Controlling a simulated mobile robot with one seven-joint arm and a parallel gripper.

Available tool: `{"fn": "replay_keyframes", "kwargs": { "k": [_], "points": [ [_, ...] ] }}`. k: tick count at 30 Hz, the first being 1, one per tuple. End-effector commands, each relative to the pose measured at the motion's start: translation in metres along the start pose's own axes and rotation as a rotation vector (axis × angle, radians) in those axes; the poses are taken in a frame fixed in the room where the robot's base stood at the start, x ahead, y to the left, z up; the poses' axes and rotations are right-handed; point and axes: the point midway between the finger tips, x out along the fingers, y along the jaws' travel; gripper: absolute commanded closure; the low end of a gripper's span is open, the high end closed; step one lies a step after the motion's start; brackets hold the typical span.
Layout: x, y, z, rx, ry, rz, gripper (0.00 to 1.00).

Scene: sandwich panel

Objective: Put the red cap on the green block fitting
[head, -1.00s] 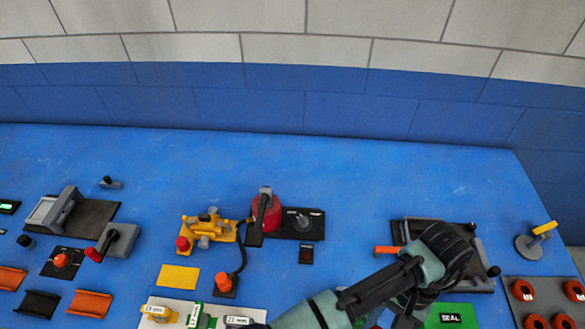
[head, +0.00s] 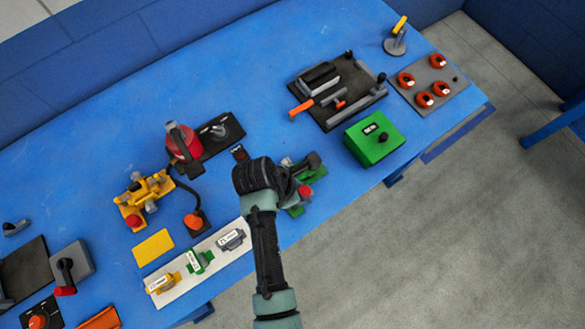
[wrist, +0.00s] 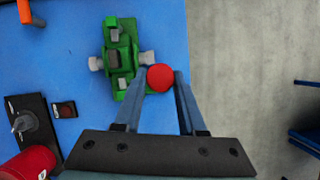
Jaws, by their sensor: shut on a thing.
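The green block fitting (wrist: 121,58) lies on the blue table in the wrist view, with a grey stub (wrist: 96,63) on its left and another (wrist: 147,58) on its right. My gripper (wrist: 162,80) is shut on the round red cap (wrist: 160,77), held between the fingertips. The cap appears close to the fitting's lower right, near the right stub; whether they touch cannot be told. In the head view the green fitting (head: 314,174) is partly hidden by my arm, and the red cap (head: 304,191) shows beside my wrist.
A green box (head: 374,139) stands to the right of the fitting in the head view. A dark tray (head: 337,90) with tools is behind it. A white strip with labelled fittings (head: 199,262) lies to the left. The table's front edge is close to the fitting.

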Motion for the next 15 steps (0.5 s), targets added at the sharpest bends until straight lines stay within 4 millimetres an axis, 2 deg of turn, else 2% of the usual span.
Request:
{"fn": "replay_keyframes", "kwargs": {
  "k": [1, 4, 15],
  "points": [
    [-0.001, -0.003, -0.009, -0.045, 0.0, 0.018, 1.0],
    [-0.002, -0.003, -0.02, -0.099, -0.001, 0.042, 1.0],
    [0.014, -0.003, -0.03, -0.116, -0.003, 0.049, 1.0]
  ]
}}
